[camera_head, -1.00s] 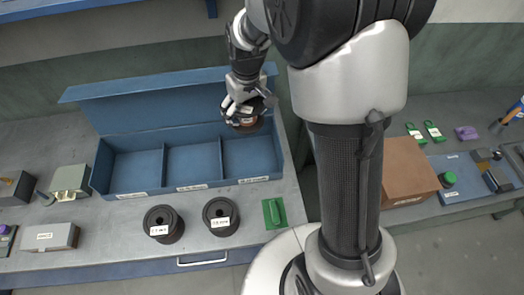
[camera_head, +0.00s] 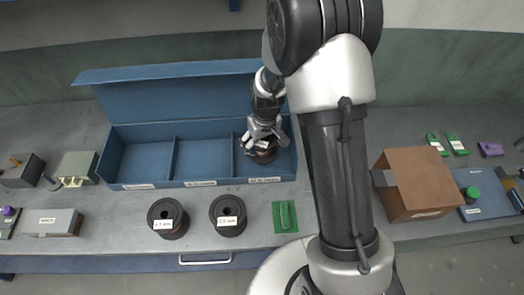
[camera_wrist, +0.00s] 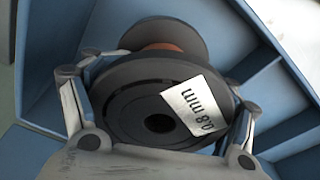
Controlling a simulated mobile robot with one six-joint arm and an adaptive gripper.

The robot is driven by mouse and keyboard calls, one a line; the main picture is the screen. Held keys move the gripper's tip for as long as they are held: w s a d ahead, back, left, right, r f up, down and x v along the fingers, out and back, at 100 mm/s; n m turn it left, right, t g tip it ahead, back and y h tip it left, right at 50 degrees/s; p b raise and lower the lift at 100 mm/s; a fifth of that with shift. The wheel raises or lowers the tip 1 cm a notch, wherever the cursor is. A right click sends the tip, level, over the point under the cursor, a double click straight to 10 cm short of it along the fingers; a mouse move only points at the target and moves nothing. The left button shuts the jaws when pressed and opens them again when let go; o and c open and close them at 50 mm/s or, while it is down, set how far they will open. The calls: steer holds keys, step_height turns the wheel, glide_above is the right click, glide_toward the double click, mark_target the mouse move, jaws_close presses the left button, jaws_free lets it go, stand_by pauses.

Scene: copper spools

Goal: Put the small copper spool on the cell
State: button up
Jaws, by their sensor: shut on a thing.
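A black-flanged spool (camera_head: 262,157) with copper winding is in my gripper (camera_head: 262,145), at the right-hand cell of the blue box (camera_head: 225,183). In the wrist view the spool (camera_wrist: 125,95) shows a white label reading 0.8 mm and a dark centre hole. The fingers of my gripper (camera_wrist: 160,75) close around it from both sides. In the head view the spool appears low inside the right cell, but I cannot tell whether it touches the floor. The left cell (camera_head: 147,163) and middle cell (camera_head: 203,160) look empty.
Two dark labelled spools (camera_head: 167,219) (camera_head: 228,216) stand in front of the box. A green part (camera_head: 285,216) lies to their right. A brown carton (camera_head: 415,185) stands further right. The box's raised lid (camera_head: 175,95) is behind the cells.

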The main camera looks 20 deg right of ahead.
steer(key=shift+f+b, duration=0.35)
steer(key=shift+f, duration=1.25)
steer(key=shift+f, duration=0.2)
steer(key=o, duration=1.8)
